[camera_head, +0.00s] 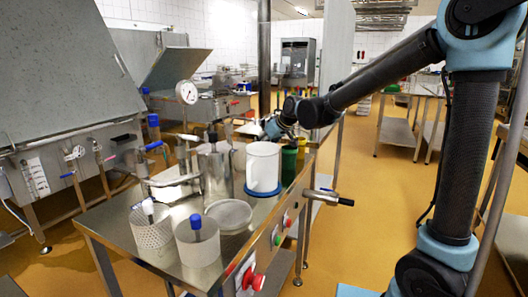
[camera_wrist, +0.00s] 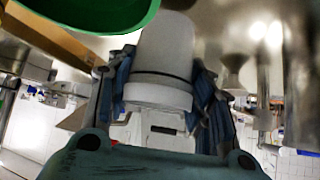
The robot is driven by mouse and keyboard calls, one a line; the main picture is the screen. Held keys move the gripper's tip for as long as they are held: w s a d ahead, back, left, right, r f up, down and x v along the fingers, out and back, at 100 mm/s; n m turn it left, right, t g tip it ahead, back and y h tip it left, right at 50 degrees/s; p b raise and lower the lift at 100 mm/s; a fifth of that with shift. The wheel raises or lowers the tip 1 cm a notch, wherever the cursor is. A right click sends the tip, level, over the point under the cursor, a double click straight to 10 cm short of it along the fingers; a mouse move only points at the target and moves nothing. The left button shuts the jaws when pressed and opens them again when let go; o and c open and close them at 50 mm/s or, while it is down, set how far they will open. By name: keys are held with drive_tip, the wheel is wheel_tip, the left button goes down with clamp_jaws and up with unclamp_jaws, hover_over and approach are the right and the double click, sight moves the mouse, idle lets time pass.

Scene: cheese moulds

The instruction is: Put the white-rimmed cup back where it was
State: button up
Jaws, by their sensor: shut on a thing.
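In the wrist view a pale grey-white cup (camera_wrist: 165,55) with a dark line and a white band at its near end sits between the two fingers of my gripper (camera_wrist: 162,85). The fingers press on it from both sides. In the head view my gripper (camera_head: 273,128) is small, above the far right part of the steel table, behind a large white cylinder (camera_head: 262,165). The held cup cannot be made out clearly there. Whether it touches a surface cannot be told.
A green container (camera_head: 289,165) and a yellow one (camera_head: 302,150) stand right of the white cylinder; a green rim (camera_wrist: 90,12) is close in the wrist view.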

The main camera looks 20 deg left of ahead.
drive_tip(key=shift+f, duration=1.15)
drive_tip(key=shift+f, duration=0.15)
drive_tip(key=o, duration=1.2)
drive_tip(key=shift+c, duration=0.2)
drive_tip(key=v, duration=1.2)
